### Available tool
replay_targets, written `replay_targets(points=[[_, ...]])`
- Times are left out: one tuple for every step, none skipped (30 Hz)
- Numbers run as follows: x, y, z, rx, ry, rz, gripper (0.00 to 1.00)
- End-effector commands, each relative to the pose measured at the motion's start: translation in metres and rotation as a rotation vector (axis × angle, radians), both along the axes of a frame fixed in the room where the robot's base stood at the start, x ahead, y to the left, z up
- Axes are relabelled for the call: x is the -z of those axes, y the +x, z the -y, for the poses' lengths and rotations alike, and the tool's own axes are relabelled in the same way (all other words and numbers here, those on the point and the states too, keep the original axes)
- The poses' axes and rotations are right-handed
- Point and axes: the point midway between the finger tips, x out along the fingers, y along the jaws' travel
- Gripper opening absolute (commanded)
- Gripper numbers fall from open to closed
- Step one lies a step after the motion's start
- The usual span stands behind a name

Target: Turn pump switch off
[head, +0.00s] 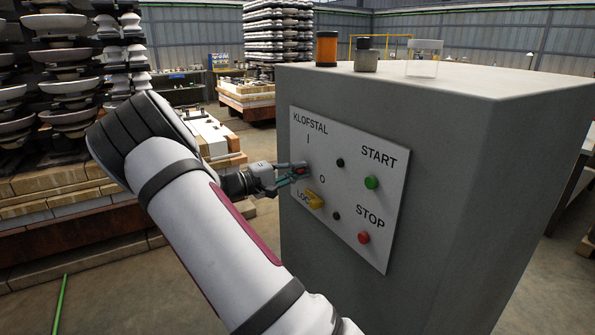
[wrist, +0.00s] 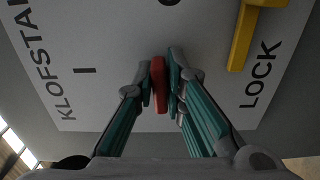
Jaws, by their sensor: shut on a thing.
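The pump's control panel (head: 345,200) is a pale plate on a grey cabinet, marked KLOFSTAL, I, O and LOCK. A red switch handle (wrist: 158,88) stands out from the plate, between the I mark and the yellow LOCK piece (wrist: 243,35) in the wrist view. My gripper (wrist: 160,82) is shut on the red handle, one fingertip on each side. In the head view my gripper (head: 297,172) reaches the plate's left part from the left, and the handle (head: 300,167) is mostly hidden by the fingers. The yellow LOCK piece (head: 315,200) sits below.
A green START button (head: 371,182) and a red STOP button (head: 363,238) are right of my gripper. An orange-black jar (head: 327,48), a grey bottle (head: 366,55) and a clear container (head: 424,58) stand on the cabinet. Insulator stacks (head: 65,90) stand at the left.

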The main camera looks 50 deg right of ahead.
Motion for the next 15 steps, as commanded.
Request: replay_targets(points=[[0.0009, 0.0004, -0.0008, -0.001, 0.002, 0.0, 0.0], [0.0009, 0.0004, -0.0008, -0.001, 0.002, 0.0, 0.0], [0.001, 0.0004, -0.0008, -0.001, 0.002, 0.0, 0.0], [0.001, 0.0004, -0.0008, -0.001, 0.002, 0.0, 0.0], [0.001, 0.0004, -0.0008, -0.001, 0.002, 0.0, 0.0], [0.001, 0.0005, -0.0009, -0.001, 0.002, 0.0, 0.0], [0.001, 0.0005, -0.0009, -0.001, 0.002, 0.0, 0.0], [0.0011, 0.0005, -0.0009, -0.001, 0.002, 0.0, 0.0], [0.0011, 0.0005, -0.0009, -0.001, 0.002, 0.0, 0.0], [0.0011, 0.0005, -0.0009, -0.001, 0.002, 0.0, 0.14], [0.0011, 0.0005, -0.0009, -0.001, 0.002, 0.0, 0.21], [0.0011, 0.0004, -0.0009, -0.001, 0.002, 0.0, 0.3], [0.001, 0.0004, -0.0008, -0.001, 0.002, 0.0, 0.3], [0.0009, 0.0003, -0.0007, -0.001, 0.001, -0.001, 0.3], [0.0008, 0.0003, -0.0006, -0.001, 0.001, -0.001, 0.3]])
